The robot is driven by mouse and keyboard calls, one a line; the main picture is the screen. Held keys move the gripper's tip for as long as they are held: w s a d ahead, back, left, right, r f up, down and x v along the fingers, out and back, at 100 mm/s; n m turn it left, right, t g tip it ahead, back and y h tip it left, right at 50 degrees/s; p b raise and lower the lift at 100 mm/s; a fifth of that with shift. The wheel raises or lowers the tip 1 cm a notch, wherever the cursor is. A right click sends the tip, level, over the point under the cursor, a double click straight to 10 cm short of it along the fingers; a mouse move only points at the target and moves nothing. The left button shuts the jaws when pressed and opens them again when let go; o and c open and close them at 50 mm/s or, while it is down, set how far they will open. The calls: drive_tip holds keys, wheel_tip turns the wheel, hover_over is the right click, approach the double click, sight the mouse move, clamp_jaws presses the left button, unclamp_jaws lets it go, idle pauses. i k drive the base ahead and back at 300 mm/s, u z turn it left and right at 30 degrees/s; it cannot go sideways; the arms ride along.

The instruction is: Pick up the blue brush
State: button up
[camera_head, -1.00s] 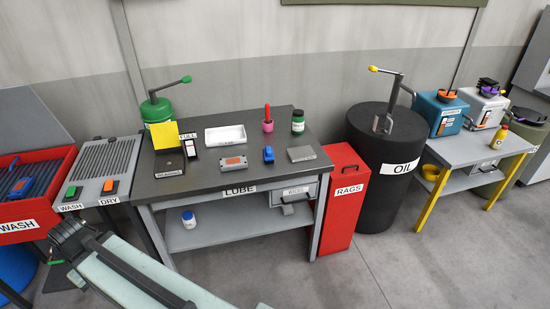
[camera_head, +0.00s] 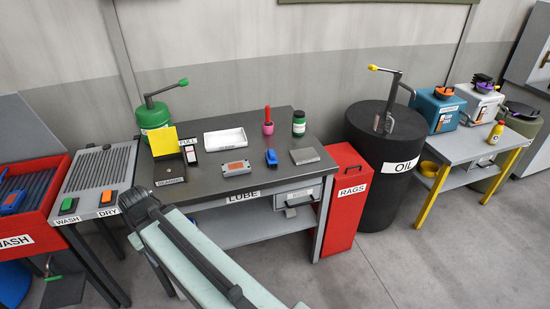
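A small blue item (camera_head: 271,157) stands on the dark top of the LUBE table (camera_head: 215,181), between a grey box with an orange label and a flat grey block. A second blue item (camera_head: 13,200) lies in the red WASH tub (camera_head: 42,226) at the left edge. I cannot tell from their shapes which is the brush. My pale green arm crosses the bottom of the picture, its dark joint before the left front corner of the LUBE table. I cannot make out my gripper.
A red RAGS bin (camera_head: 345,205) and a black OIL drum (camera_head: 384,165) stand right of the LUBE table. A pink cup (camera_head: 268,127), green jar (camera_head: 299,122) and white tray (camera_head: 225,139) are on its top. Grey floor is open at the lower right.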

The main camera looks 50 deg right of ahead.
sight(272, 160)
drive_tip(key=i, duration=1.4)
drive_tip(key=u, duration=0.1)
